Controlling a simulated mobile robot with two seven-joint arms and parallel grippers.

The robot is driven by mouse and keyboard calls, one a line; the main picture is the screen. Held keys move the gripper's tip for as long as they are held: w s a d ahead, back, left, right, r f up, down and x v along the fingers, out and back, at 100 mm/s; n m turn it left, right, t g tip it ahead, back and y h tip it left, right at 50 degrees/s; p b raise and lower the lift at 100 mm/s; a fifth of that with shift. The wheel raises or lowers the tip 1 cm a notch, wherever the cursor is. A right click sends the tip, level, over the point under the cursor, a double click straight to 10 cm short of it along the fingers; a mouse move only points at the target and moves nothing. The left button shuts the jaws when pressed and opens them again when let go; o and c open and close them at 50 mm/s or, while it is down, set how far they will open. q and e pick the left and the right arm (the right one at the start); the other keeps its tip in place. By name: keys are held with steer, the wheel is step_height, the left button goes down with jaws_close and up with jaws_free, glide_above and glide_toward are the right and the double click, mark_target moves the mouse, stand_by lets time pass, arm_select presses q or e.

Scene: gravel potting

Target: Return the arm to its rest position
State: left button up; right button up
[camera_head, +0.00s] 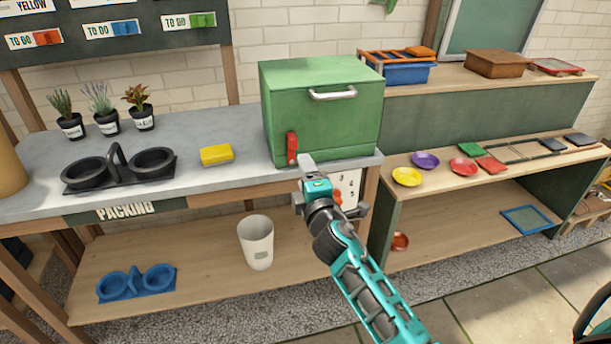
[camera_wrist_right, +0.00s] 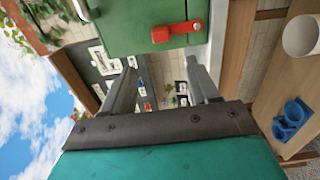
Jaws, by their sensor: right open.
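My right arm, teal and dark grey, comes in from the bottom right in the head view. Its right gripper (camera_head: 304,172) is in front of the lower front of the green box (camera_head: 345,118), close to the box's red latch (camera_head: 292,148). In the right wrist view the two grey fingers of the right gripper (camera_wrist_right: 204,82) stand apart with nothing between them. The green box (camera_wrist_right: 130,22) and its red latch (camera_wrist_right: 176,32) lie just beyond the fingers there. Whether a finger touches the box cannot be told. My left gripper is not in view.
On the grey packing bench (camera_head: 222,184) are a black two-cup carrier (camera_head: 118,168), a yellow block (camera_head: 216,154) and several potted plants. A white bin (camera_head: 256,242) and blue carrier (camera_head: 136,282) are on the shelf below. Coloured saucers (camera_head: 426,160) lie on the right bench.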

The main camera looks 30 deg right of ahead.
stand_by(0.3)
steer(key=s+a+f+m+g+y, duration=0.2)
steer(key=s+a+f+m, duration=0.1)
steer(key=s, duration=0.5)
steer(key=s+a+f+m+g+y+p, duration=0.1)
steer(key=s+a+f+m+g+y, duration=0.1)
steer(key=s+f+m, duration=0.3)
steer(key=s+a+f+m+g+y+p, duration=0.1)
steer(key=s+a+f+m, duration=0.3)
steer(key=s+f, duration=0.4)
steer(key=s+m+g+y, duration=0.1)
steer(key=s, duration=0.4)
steer(key=shift+a+f+g, duration=0.3)
steer(key=shift+f+g, duration=0.05)
steer(key=shift+g, duration=0.05)
